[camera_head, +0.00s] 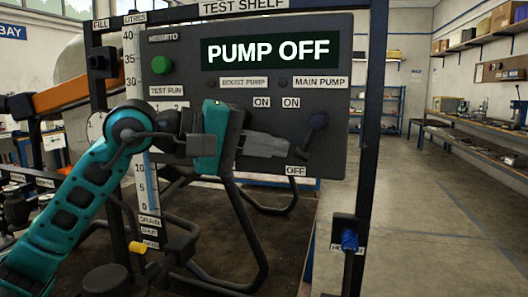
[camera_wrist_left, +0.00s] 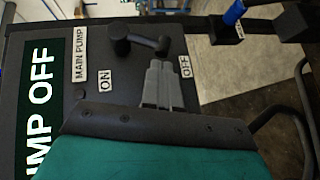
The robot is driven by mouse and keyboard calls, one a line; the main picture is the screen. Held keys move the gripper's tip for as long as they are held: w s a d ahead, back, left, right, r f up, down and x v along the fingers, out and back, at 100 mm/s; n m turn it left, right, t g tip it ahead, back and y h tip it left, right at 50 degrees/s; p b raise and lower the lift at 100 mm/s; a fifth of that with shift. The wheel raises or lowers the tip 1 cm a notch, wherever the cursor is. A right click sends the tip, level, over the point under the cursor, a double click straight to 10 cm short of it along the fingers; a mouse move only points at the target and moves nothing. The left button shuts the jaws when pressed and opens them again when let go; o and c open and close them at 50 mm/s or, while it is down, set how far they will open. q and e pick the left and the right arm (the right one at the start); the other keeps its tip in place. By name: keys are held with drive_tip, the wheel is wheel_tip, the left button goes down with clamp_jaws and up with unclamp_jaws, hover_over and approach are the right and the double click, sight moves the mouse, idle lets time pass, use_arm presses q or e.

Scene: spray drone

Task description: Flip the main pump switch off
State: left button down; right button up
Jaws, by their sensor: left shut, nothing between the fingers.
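The main pump switch (camera_head: 317,122) is a dark lever with a rounded knob at the right of the dark panel, between its ON and OFF labels. The display (camera_head: 268,51) reads PUMP OFF. My right gripper is not in view.
The boost pump label (camera_head: 243,83) is left of the main pump label; my gripper hides the area below it. A green test run button (camera_head: 161,65) is at upper left. A frame post (camera_head: 372,120) and blue-knobbed holder (camera_head: 350,240) stand to the right. The floor beyond is clear.

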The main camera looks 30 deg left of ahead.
use_arm(q)
drive_tip(key=shift+w+d+f+b, duration=0.1)
drive_tip(key=shift+d+f+b, duration=0.35)
drive_tip(key=shift+b, duration=0.45)
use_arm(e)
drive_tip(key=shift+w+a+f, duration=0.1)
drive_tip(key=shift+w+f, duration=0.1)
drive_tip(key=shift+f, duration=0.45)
use_arm(q)
drive_tip(key=shift+a+f, duration=0.1)
drive_tip(key=b+v, duration=0.3)
drive_tip(key=v, duration=1)
drive_tip(key=shift+f+b, duration=0.15)
drive_tip(key=shift+b, duration=0.2)
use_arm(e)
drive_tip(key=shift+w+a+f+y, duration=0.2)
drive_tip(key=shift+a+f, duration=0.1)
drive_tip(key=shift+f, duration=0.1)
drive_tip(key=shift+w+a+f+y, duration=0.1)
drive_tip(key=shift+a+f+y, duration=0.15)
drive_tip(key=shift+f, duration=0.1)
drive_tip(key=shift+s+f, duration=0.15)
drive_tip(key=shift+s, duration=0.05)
